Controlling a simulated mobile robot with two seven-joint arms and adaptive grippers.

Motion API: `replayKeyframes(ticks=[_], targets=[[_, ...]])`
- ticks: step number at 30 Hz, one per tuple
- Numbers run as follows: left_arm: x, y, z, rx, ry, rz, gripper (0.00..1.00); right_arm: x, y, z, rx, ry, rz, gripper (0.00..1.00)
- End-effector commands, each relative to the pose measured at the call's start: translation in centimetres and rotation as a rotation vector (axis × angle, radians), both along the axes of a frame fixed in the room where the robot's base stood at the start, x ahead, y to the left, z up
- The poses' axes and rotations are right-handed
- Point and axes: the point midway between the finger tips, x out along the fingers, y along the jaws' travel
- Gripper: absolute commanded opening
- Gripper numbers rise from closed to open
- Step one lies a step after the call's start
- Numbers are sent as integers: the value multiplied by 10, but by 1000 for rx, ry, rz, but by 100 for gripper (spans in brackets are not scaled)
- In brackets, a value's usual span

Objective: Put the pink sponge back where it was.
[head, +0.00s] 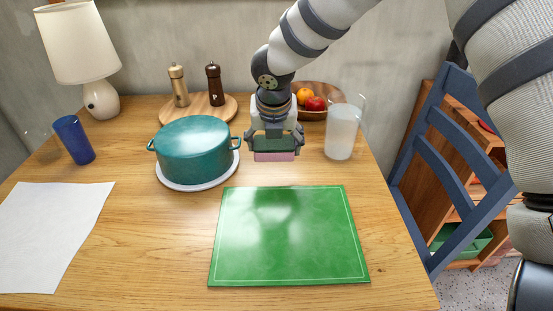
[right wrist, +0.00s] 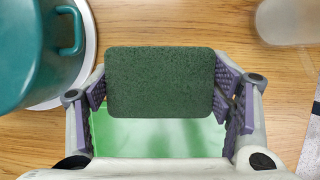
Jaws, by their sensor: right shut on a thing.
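The pink sponge (head: 274,156) has a dark green scouring side, which faces the camera in the right wrist view (right wrist: 160,80). My right gripper (head: 274,139) is shut on it, with one finger at each short end. It holds the sponge level, pink side down, between the teal pot and the frosted pitcher, behind the green mat's far edge. I cannot tell how far above the table it is. My left gripper is not in view.
The teal pot (head: 193,150) stands on a white plate (head: 200,186) left of the gripper. A frosted pitcher (head: 341,133) stands to the right and a fruit bowl (head: 311,115) behind. The green mat (head: 288,240) in front is bare. A blue cup (head: 74,140) is far left.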

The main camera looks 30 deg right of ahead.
Motion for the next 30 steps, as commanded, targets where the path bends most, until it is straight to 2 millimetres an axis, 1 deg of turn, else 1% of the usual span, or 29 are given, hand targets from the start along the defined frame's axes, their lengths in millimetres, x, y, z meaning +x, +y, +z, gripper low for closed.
replayKeyframes(ticks=[1, 3, 8, 9, 12, 13, 20, 24, 25, 27, 30], targets=[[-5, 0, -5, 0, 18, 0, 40, 4, -7, -16, 1, 9, -2, 43], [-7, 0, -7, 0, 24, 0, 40, 8, -13, -24, 1, 6, -2, 43], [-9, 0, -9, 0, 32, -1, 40, 15, -22, -35, 0, 2, 0, 43], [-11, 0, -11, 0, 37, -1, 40, 17, -26, -40, 0, 3, -2, 43], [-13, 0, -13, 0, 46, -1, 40, 16, -24, -61, -2, 5, 2, 43], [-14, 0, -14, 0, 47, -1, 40, 16, -25, -65, -2, 4, 1, 43], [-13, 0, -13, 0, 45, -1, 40, 17, -24, -64, 0, -4, 0, 43], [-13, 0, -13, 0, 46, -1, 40, 17, -24, -69, 0, -2, 0, 43], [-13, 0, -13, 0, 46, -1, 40, 17, -24, -68, -1, -3, 0, 80], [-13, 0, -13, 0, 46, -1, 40, 17, -24, -68, 0, -3, -1, 94], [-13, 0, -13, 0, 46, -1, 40, 17, -24, -68, 0, -3, -1, 94]])
